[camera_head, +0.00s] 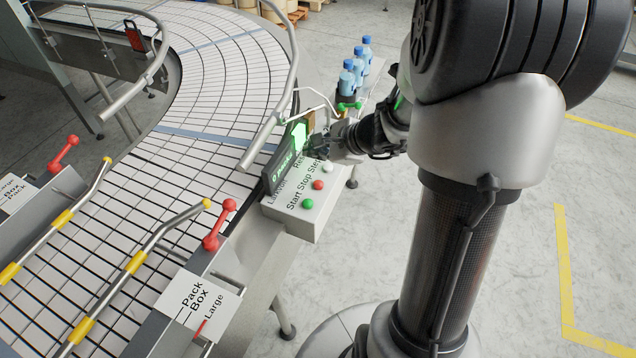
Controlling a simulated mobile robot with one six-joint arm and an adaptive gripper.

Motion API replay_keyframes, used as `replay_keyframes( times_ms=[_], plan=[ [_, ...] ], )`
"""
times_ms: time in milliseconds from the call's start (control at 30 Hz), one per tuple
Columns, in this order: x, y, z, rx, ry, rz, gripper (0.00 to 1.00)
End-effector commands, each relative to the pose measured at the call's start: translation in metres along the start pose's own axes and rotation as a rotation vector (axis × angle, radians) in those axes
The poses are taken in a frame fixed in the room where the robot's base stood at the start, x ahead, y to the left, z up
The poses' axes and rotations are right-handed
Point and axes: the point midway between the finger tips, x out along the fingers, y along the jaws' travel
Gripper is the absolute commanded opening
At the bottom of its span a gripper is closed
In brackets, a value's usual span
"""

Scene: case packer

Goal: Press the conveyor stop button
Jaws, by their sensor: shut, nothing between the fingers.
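The control box (315,222) stands at the conveyor's edge, with printed labels that read Start, Stop and Step. Its red button (318,184), by the Stop label, sits between a green button (307,203) and a white button (328,168). My gripper (312,147) is shut and empty. In the picture it is above the white button, close to the lit green screen (285,163), apart from the red button. I cannot tell its exact height or whether its tip touches anything.
The curved conveyor (200,90) fills the left, with metal guide rails (282,100) along it. Red-knobbed levers (219,224) stand near a Pack Box sign (197,305). Several blue-capped bottles (358,68) stand behind my gripper. Floor is free at the right.

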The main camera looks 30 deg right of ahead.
Motion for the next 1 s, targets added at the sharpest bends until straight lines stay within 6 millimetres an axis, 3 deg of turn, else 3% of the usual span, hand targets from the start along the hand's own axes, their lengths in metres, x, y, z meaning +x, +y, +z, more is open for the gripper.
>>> replay_keyframes(
  times_ms=[533, 1000],
  plan=[
    [0.052, 0.038, -0.038, 0.0, 0.0, 0.0, 0.0],
    [0.056, 0.041, -0.041, 0.0, 0.0, 0.0, 0.0]
  ],
)
